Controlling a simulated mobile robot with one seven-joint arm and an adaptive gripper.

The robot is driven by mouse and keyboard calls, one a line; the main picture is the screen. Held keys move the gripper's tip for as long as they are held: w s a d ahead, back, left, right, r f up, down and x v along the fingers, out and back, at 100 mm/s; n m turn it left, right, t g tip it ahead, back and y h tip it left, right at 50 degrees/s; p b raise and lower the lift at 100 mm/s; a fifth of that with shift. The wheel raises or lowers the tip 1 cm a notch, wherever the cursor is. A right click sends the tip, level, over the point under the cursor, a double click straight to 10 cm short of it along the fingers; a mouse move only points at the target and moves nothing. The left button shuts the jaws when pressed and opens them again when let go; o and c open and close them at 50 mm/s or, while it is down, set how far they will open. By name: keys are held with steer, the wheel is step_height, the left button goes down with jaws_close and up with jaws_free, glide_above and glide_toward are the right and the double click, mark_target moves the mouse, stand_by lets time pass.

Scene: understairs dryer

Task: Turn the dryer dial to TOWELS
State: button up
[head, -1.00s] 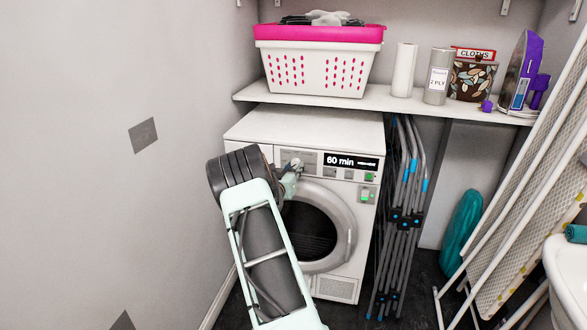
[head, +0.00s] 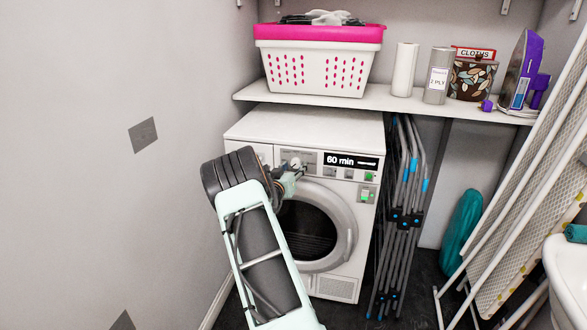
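The white dryer (head: 350,262) stands under the shelf with its round dark door facing me. Its dial (head: 296,163) is a pale round knob on the control panel, left of the display. The display (head: 350,161) reads "60 min". The markings around the dial are too small to read. My gripper (head: 300,173) is at the panel, just below and close to the dial. I cannot tell whether it touches the dial, and its fingers are too small to show whether they are open or shut. My arm covers the dryer's left side.
A shelf (head: 300,101) above the dryer holds a pink-and-white laundry basket (head: 317,72), rolls, a cloths tin and an iron. A folded airer (head: 405,225) stands close to the dryer's right side. The wall (head: 90,200) is near my arm's left.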

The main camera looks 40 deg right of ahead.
steer(key=shift+a, duration=0.15)
steer(key=v, duration=1.1)
steer(key=shift+s+a, duration=0.3)
